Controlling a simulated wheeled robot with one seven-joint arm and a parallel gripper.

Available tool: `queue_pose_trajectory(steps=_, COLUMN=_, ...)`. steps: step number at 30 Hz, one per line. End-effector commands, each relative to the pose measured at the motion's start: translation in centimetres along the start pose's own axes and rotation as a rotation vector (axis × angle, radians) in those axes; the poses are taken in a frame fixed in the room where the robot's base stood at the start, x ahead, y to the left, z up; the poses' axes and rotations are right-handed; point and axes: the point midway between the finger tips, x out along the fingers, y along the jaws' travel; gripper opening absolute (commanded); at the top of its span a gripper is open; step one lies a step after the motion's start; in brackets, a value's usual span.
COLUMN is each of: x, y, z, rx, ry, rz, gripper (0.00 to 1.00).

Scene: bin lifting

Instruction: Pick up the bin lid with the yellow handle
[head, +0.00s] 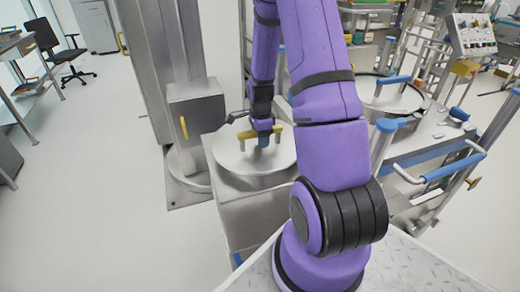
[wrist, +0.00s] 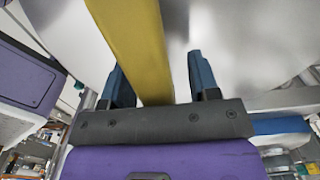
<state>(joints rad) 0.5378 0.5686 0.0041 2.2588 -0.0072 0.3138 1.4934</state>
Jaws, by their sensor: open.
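The round metal bin lid (head: 226,157) sits on a square metal bin (head: 262,218) in the middle of the head view. Its yellow handle (head: 242,136) stands on top, partly covered by my gripper (head: 264,141). In the wrist view the yellow handle (wrist: 138,45) runs from the upper left down between the two blue fingers of my gripper (wrist: 157,65), which are apart. The pale lid surface (wrist: 60,35) lies behind. My gripper's palm hides the handle's lower end.
A second lidded bin (head: 388,96) with a blue handle stands at the back right, beside a metal bench with blue-gripped rails (head: 455,167). A grey column with a box (head: 196,106) rises close left of the bin.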

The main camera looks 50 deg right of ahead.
Motion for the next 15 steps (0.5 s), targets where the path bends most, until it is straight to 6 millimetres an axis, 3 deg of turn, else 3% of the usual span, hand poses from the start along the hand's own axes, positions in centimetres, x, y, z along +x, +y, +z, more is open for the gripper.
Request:
queue_pose_trajectory(steps=7, x=0.01, y=0.0, z=0.01, rx=0.0, ry=0.0, rz=0.0, gripper=0.53)
queue_pose_trajectory(steps=14, x=0.01, y=0.0, z=0.01, rx=0.0, ry=0.0, rz=0.0, gripper=0.0)
queue_pose_trajectory(steps=15, x=0.01, y=0.0, z=0.01, rx=0.0, ry=0.0, rz=0.0, gripper=0.0)
